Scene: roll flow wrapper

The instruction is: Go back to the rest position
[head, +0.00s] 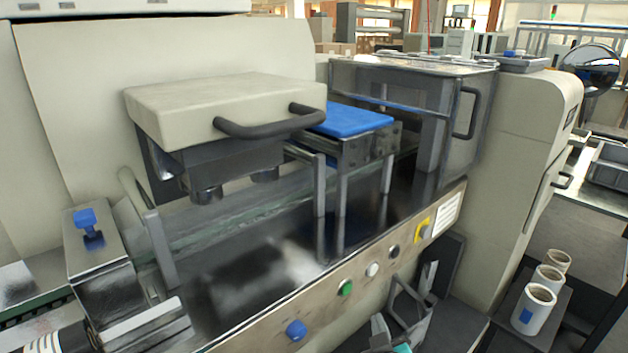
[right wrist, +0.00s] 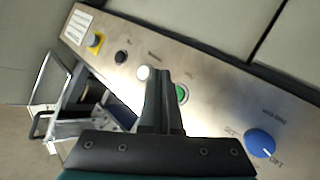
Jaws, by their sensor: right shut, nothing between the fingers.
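My right gripper (head: 380,325) shows at the bottom of the head view, in front of the machine's steel control panel (head: 262,338). Its two grey fingers are together in the right wrist view (right wrist: 160,80), with nothing between them. There the fingers stand in front of the panel, partly covering the green button (right wrist: 182,94) and close to the white button (right wrist: 143,73) in the picture. I cannot tell whether they touch the panel. My left gripper is not in view.
The panel carries a blue knob (head: 296,330), a black button (head: 393,251) and a yellow switch plate (head: 422,230). A metal frame with a dark handle (head: 412,300) stands near my right gripper. White rolls (head: 534,308) stand on a dark shelf at the right.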

